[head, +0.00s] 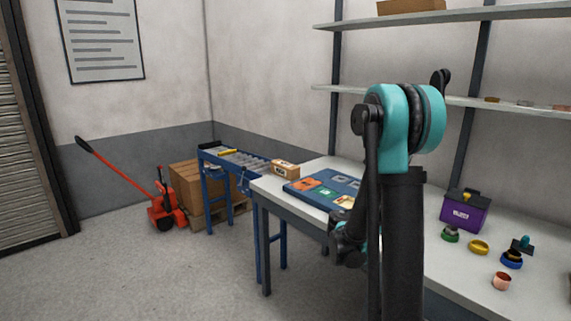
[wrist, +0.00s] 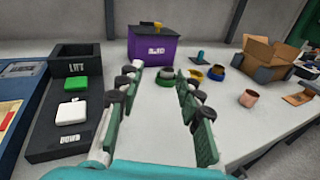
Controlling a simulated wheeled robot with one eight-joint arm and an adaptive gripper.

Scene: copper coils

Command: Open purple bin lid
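The purple bin (head: 463,216) stands on the bench at the right in the head view, with a white label on its front. Its dark lid (head: 468,196) appears closed. In the wrist view the purple bin (wrist: 153,54) is ahead at top centre, beyond my fingertips, with the dark lid (wrist: 172,31) on top and a small yellowish part at its upper edge. My gripper (wrist: 160,82) is open and empty, its green-and-black fingers apart over bare bench, short of the bin. In the head view my own arm largely hides the gripper.
An open cardboard box (wrist: 268,57) is farther right. A black tray (wrist: 78,110) with green and white blocks is at left.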

